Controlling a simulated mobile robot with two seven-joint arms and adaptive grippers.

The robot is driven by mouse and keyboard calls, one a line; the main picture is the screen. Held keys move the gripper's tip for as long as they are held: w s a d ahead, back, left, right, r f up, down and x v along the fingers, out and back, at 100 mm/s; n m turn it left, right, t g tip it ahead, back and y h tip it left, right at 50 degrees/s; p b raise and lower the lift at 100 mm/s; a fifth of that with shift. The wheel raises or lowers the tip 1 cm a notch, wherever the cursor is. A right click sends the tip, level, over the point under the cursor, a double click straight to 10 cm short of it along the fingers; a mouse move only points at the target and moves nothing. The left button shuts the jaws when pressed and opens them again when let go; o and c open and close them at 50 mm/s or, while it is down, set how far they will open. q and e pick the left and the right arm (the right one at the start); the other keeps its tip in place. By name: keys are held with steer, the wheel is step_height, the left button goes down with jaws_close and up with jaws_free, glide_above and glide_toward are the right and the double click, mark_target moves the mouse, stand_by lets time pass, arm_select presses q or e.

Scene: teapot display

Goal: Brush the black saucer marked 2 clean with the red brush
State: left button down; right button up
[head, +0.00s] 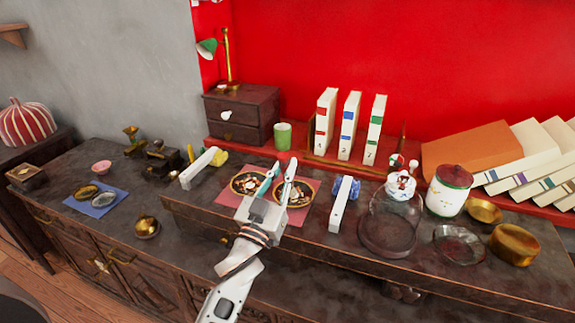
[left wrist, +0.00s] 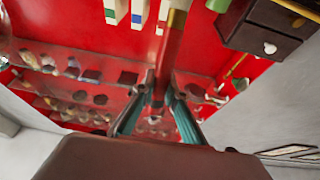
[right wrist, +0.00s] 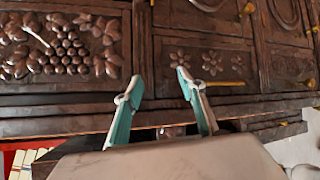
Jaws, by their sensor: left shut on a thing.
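Two dark saucers with gold rims and pale bits on them lie on a pinkish-red mat (head: 229,200): a left saucer (head: 243,184) and a right saucer (head: 303,195). I cannot read a number on either. My left gripper (head: 278,176) is over the mat between the saucers and hides part of both. In the left wrist view its fingers (left wrist: 158,98) are shut on the red brush (left wrist: 172,50), whose red handle runs up with a brass-coloured band. The bristles cannot be made out. My right gripper (right wrist: 163,92) is open and empty, facing carved cabinet fronts.
White bars with a yellow piece (head: 216,156) and a blue piece (head: 347,186) flank the mat. A green cup (head: 283,136) and upright books (head: 348,126) stand behind.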

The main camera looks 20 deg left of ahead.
arm_select(q)
steer(key=shift+s, duration=0.2)
steer(key=shift+w+r+p, duration=0.15)
steer(key=shift+w+p, duration=0.35)
steer(key=shift+w, duration=0.15)
steer(key=shift+s+p, duration=0.3)
steer(key=shift+s, duration=0.35)
steer(key=shift+d+f, duration=0.2)
steer(key=shift+d, duration=0.4)
arm_select(e)
steer(key=shift+w+r, duration=0.15)
steer(key=shift+r, duration=0.45)
steer(key=shift+w+r, duration=0.15)
steer(key=shift+r, duration=0.45)
